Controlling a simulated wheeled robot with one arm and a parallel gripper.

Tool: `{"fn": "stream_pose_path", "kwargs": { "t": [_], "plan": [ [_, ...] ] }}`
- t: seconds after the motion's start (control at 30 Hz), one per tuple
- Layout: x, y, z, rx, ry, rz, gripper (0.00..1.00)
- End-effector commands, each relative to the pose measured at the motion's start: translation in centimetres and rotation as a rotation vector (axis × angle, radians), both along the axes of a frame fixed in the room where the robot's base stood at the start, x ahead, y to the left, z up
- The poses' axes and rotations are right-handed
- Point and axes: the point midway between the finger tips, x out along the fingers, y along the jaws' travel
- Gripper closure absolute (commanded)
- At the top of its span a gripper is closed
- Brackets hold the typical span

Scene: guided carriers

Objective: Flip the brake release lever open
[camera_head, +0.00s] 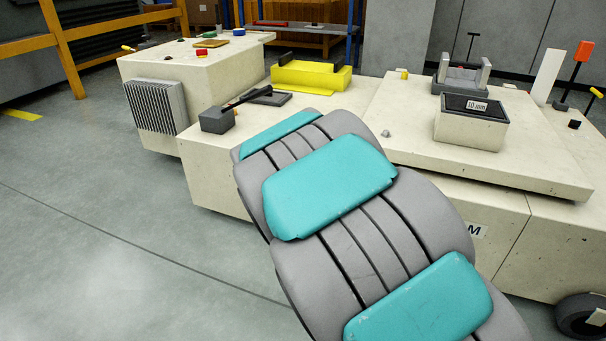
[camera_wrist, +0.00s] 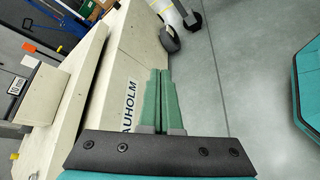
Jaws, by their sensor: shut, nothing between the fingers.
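No label marks the brake release lever, so I cannot tell for sure which part it is. A lever with an orange-red grip (camera_head: 581,51) stands upright at the right of the head view. A black lever (camera_head: 241,100) lies low and slanted from a dark grey block (camera_head: 217,120) on the pale carrier (camera_head: 218,174). My gripper (camera_wrist: 160,76) shows in the wrist view with its green fingers together and empty. They are in front of the carrier's side, by its lettering (camera_wrist: 129,94). My own arm hides the gripper in the head view.
A yellow block (camera_head: 311,76) and a dark-topped box marked 10 mm (camera_head: 470,124) stand on the carrier. A yellow-tipped handle (camera_head: 597,93) is at the right edge. A dark wheel (camera_head: 580,314) sits low right. Grey floor (camera_head: 110,250) is clear at left.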

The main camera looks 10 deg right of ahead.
Motion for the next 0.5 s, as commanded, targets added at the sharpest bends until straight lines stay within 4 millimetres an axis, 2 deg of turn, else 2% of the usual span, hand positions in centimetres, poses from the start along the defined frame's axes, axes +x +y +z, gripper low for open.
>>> {"fn": "stream_pose_path", "kwargs": {
  "t": [0.03, 0.27, 0.37, 0.5],
  "plan": [
    [1.6, 0.1, 0.2, -0.045, 0.025, 0.047, 1.0],
    [9.3, 2.1, 0.6, -0.234, 0.116, 0.271, 1.0],
    [12.7, 3.8, 0.2, -0.309, 0.157, 0.376, 1.0],
    [17.3, 7.0, -0.9, -0.411, 0.213, 0.53, 1.0]
  ]
}}
